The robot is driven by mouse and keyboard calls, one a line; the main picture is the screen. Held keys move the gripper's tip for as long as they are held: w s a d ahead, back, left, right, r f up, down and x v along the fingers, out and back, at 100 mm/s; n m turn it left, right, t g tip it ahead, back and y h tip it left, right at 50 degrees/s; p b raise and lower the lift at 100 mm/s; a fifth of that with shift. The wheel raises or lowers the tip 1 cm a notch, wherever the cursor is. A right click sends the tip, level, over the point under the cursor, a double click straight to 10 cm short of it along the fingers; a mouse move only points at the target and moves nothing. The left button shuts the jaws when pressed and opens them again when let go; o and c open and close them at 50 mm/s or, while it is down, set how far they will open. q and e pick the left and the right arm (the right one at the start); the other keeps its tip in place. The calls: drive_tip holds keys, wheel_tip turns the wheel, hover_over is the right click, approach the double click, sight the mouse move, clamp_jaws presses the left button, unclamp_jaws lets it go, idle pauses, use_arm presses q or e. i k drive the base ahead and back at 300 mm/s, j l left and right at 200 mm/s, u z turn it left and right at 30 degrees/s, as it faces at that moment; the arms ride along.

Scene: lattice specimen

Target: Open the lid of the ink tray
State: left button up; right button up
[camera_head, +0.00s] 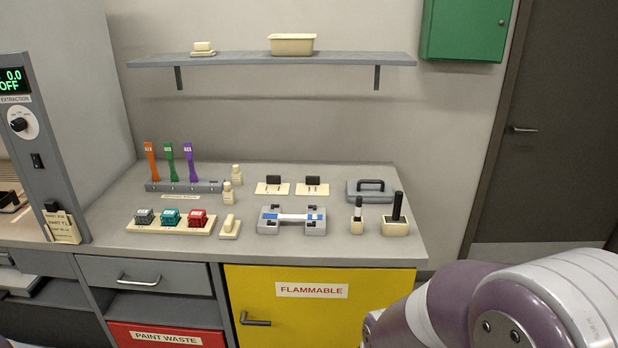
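A flat grey case with a black handle on top (370,191) sits at the back right of the grey counter (340,245). It looks like the ink tray with its lid closed, but no label shows on it. Neither of my grippers is in view. Links of one of my arms fill the bottom right corner, well in front of the counter.
In front of the case stand two cream blocks with dark handles (396,228). Left of them is a grey fixture holding a specimen (291,219). Ink pots (170,219) and coloured spatulas (168,165) are at left. A shelf (250,59) hangs above.

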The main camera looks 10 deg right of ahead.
sight(369, 188)
drive_tip(key=i+l+u, duration=0.2)
drive_tip(key=l+u, duration=0.3)
drive_tip(key=l, duration=0.2)
drive_tip(key=i+l+u, duration=0.1)
drive_tip(key=l+u, duration=0.4)
drive_tip(key=l, duration=0.2)
drive_tip(key=l+u, duration=0.5)
drive_tip(key=l, duration=0.2)
